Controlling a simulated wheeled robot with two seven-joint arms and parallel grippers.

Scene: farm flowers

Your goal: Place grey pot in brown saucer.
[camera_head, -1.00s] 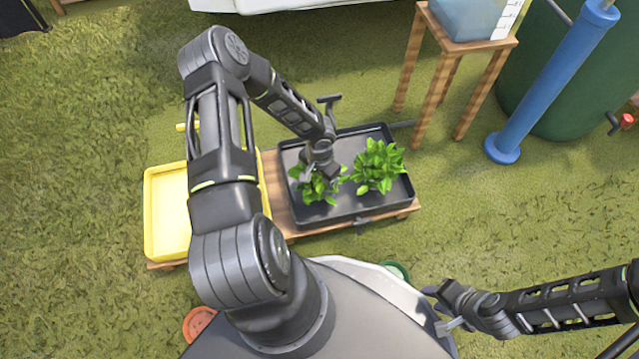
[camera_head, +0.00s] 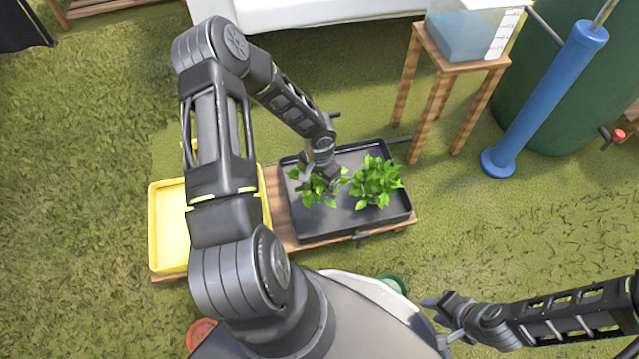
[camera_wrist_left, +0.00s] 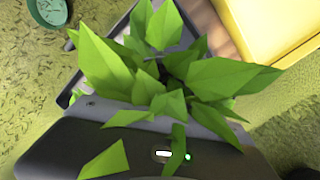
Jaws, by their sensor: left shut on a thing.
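My left gripper (camera_head: 320,182) is shut at the left leafy green plant (camera_head: 313,190), over the dark grey tray (camera_head: 350,225). The leaves hide the fingertips and whatever pot is under them, so I cannot see the grey pot itself. In the left wrist view, the plant's leaves (camera_wrist_left: 170,75) fill the middle, above the gripper body. A reddish-brown round dish (camera_head: 201,332), likely the brown saucer, lies on the grass at the bottom left, partly hidden by my body. My right gripper (camera_head: 438,321) is open and empty at the lower right.
A second leafy plant (camera_head: 375,182) stands in the tray's right part. A yellow tray (camera_head: 168,230) is left of it on a low wooden stand (camera_head: 275,205). A green round dish (camera_head: 393,284) lies near my base. A wooden stool (camera_head: 437,95) and a blue pump (camera_head: 545,105) stand at the right.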

